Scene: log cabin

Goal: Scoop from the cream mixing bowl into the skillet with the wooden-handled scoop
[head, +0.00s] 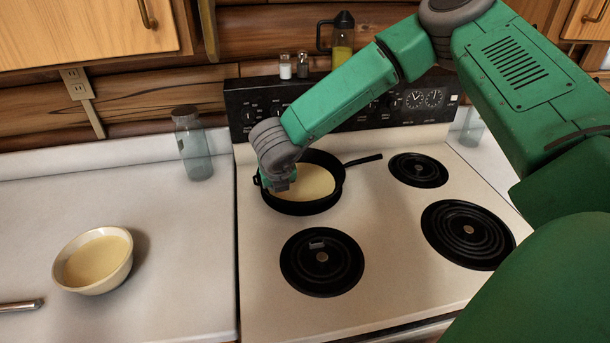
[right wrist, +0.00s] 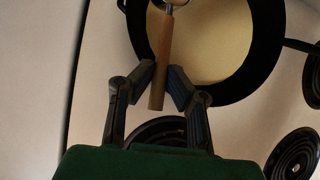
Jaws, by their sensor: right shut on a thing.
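The cream mixing bowl (head: 122,273) sits on the left counter, holding a pale yellow mixture. The black skillet (head: 341,182) stands on the back left burner with pale yellow mixture inside; its rim shows in the right wrist view (right wrist: 273,62). My right gripper (head: 281,186) is over the skillet's left side. In the right wrist view its fingers (right wrist: 162,78) are shut on the wooden handle (right wrist: 165,45) of the scoop. Only a little of the scoop's metal end shows at the top edge there; the scoop is hidden in the head view. My left gripper is not in view.
A glass jar (head: 195,153) stands on the counter left of the stove. A metal utensil end (head: 20,305) shows at the left edge. Front left (head: 322,262) and right burners (head: 467,233) are bare. Shakers (head: 285,68) and an oil jug (head: 342,45) stand on the stove's back panel.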

